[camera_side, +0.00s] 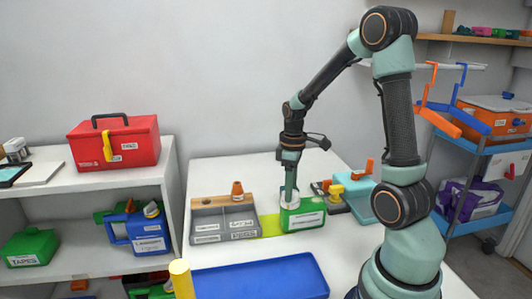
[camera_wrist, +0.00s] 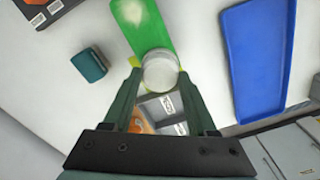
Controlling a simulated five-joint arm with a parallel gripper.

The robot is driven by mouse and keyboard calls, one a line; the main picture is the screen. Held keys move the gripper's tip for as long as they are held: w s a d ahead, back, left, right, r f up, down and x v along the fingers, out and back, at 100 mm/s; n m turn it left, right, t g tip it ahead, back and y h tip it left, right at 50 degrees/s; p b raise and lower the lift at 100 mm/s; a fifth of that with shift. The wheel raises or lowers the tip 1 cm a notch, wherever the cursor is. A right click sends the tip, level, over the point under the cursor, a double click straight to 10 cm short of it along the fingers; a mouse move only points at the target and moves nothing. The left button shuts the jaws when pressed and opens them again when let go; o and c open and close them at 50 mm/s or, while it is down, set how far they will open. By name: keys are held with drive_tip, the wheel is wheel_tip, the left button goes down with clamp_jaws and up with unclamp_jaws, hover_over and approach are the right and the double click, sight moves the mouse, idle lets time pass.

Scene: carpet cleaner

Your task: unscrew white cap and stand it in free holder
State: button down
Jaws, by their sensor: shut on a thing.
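The white cap (camera_side: 288,198) is at the left end of the green container (camera_side: 306,218), low against its top. I cannot tell whether it is still threaded on. My gripper (camera_side: 289,191) points down and is shut on the cap. In the wrist view the round cap (camera_wrist: 160,70) sits between the fingertips (camera_wrist: 160,77), with the green container (camera_wrist: 146,25) beyond it. The grey holder (camera_side: 207,224) stands just left of the container. An orange cone-shaped piece (camera_side: 237,187) stands at its back right. The wrist view shows part of the holder (camera_wrist: 165,105) between the fingers.
The blue tray (camera_side: 258,276) lies in front, with a yellow post (camera_side: 181,279) at its left. A yellow-green patch (camera_side: 266,224) lies by the container. A teal box (camera_side: 359,205) and small coloured pieces (camera_side: 336,191) stand behind right. The table behind the holder is clear.

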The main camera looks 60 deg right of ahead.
drive_tip(key=n, duration=0.4)
drive_tip(key=shift+n, duration=1)
drive_tip(key=shift+n, duration=0.5)
drive_tip(key=shift+r, duration=0.85)
drive_tip(key=shift+r, duration=0.9)
